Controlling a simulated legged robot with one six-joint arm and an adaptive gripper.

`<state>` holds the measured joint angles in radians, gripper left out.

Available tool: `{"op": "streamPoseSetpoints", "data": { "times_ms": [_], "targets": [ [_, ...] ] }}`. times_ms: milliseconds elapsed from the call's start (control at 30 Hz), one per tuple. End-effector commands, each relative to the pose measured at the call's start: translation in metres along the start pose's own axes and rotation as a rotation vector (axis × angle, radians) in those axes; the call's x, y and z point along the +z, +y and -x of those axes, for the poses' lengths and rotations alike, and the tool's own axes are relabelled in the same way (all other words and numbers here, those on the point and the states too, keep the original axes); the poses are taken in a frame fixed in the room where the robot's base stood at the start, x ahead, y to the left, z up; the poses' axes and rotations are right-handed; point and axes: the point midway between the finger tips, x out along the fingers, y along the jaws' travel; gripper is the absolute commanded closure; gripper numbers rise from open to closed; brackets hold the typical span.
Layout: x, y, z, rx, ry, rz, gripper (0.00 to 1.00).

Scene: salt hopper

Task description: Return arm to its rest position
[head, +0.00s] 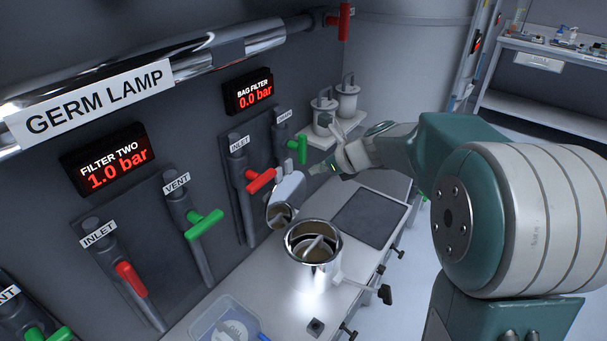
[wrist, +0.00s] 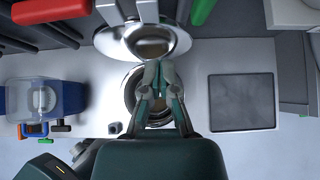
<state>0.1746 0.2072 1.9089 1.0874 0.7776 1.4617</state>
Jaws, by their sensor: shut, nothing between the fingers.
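My gripper (wrist: 159,78) is shut and empty. In the wrist view its fingertips are together over the steel hopper pot (wrist: 133,90), hiding part of its mouth. In the head view my gripper (head: 326,168) is above the bench, to the right of the red inlet handle. The steel pot (head: 313,262) stands open on the bench, with a bar across its inside. A tilted steel lid or spout (head: 280,214) is behind it. My arm reaches in from the right.
The bench (head: 290,300) carries a dark square plate (head: 369,219) and a clear plastic box (head: 222,322). Red and green valve handles (head: 261,181) project from the wall. Two steel canisters (head: 347,97) stand at the back. A shelf (head: 555,50) is at the far right.

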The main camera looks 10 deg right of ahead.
Motion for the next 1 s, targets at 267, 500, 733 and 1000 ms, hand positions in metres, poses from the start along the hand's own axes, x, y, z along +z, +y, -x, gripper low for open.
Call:
{"op": "streamPoseSetpoints", "data": {
  "times_ms": [267, 500, 733, 1000],
  "targets": [
    [0.008, 0.001, 0.050, -0.005, 0.000, 0.003, 1.00],
    [0.010, 0.005, 0.069, -0.002, 0.009, 0.037, 1.00],
    [-0.005, 0.068, 0.099, 0.030, 0.141, 0.568, 1.00],
    [-0.052, 0.142, 0.144, 0.143, 0.345, 1.385, 1.00]
  ]
}}
